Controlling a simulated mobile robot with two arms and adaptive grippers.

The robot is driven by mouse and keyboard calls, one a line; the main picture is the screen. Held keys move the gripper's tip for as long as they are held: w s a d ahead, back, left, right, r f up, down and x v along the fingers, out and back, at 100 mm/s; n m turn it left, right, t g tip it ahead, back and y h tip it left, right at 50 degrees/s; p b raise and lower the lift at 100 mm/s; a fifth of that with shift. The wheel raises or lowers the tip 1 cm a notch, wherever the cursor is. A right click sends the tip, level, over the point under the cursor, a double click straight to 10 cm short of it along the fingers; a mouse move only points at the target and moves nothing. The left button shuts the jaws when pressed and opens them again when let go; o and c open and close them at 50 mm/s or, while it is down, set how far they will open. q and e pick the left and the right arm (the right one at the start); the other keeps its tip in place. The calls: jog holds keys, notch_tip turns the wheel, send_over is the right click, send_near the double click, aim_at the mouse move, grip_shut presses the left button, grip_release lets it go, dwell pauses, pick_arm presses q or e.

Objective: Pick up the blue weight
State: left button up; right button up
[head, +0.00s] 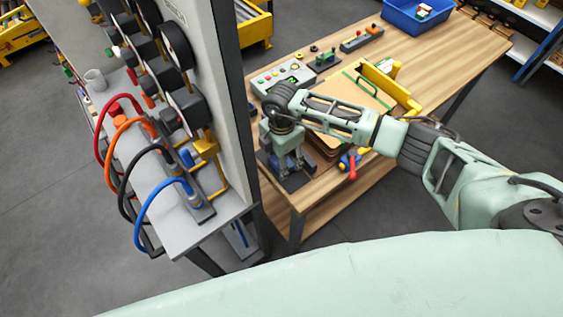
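My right gripper (285,170) points down at the near left corner of the wooden workbench (420,55), over a dark base plate (293,182). Its fingers are small and partly hidden by its own body, so I cannot tell whether they are open or shut, or whether anything is between them. No object shows clearly as a blue weight. A small blue part (345,162) with a red handle and a yellow piece sits to the right of the gripper, apart from it. My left gripper is not in view.
A flat tan board with a green handle (368,92) and a yellow bracket (385,85) lies beyond my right wrist. A control box (283,77) and a blue bin (417,15) stand farther back. A panel with gauges and coloured hoses (120,125) blocks the left.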

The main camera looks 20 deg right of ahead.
grip_shut()
jog(key=shift+w+r, duration=0.1)
jog(key=shift+r, duration=0.05)
